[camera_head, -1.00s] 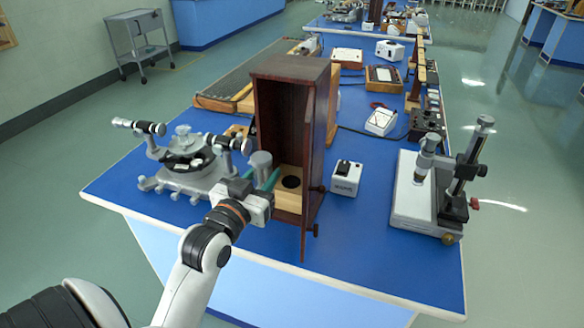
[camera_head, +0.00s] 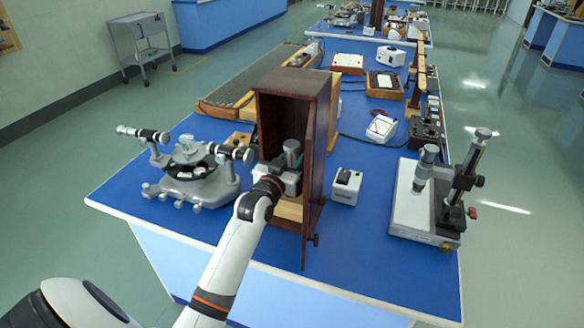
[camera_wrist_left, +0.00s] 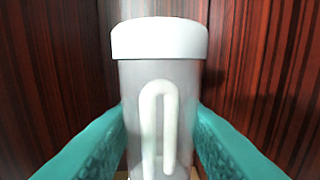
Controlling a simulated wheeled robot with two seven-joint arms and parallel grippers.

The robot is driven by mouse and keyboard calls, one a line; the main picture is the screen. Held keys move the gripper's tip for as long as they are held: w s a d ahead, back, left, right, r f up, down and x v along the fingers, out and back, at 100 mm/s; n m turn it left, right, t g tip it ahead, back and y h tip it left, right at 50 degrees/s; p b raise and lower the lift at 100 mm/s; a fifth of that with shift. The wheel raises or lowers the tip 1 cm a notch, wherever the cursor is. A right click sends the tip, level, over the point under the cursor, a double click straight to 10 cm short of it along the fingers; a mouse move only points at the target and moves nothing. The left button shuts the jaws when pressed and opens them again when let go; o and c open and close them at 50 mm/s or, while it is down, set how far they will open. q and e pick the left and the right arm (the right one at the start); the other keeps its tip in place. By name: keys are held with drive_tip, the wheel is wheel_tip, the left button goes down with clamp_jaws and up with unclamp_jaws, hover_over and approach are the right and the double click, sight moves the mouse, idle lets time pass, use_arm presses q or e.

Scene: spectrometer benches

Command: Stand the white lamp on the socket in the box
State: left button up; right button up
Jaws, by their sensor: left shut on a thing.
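The dark red-brown wooden box (camera_head: 290,80) stands on the blue bench with its front open and its door (camera_head: 309,165) swung toward me. My left gripper (camera_head: 291,162) is inside the box, shut on the lamp (camera_head: 292,147). In the left wrist view the lamp (camera_wrist_left: 160,85) is upright, with a white cap, a grey body and a pale loop. The teal fingers (camera_wrist_left: 160,140) press its two sides. The light wood base (camera_head: 290,209) shows below my gripper. The socket is hidden behind my gripper, and I cannot tell whether the lamp's foot touches it. My right gripper is out of view.
A grey spectrometer (camera_head: 195,172) stands left of the box. A small white switch box (camera_head: 346,186) stands close on the right, and a microscope-like stand (camera_head: 440,195) farther right. The box walls and door leave little side room.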

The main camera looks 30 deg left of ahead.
use_arm(q)
drive_tip(key=shift+w+f, duration=0.2)
drive_tip(key=shift+f, duration=1.4)
drive_tip(key=shift+f, duration=0.1)
drive_tip(key=o, duration=1.1)
drive_tip(key=s+d, duration=0.2)
drive_tip(key=s, duration=1)
drive_tip(key=shift+b, duration=0.45)
drive_tip(key=shift+a, duration=0.1)
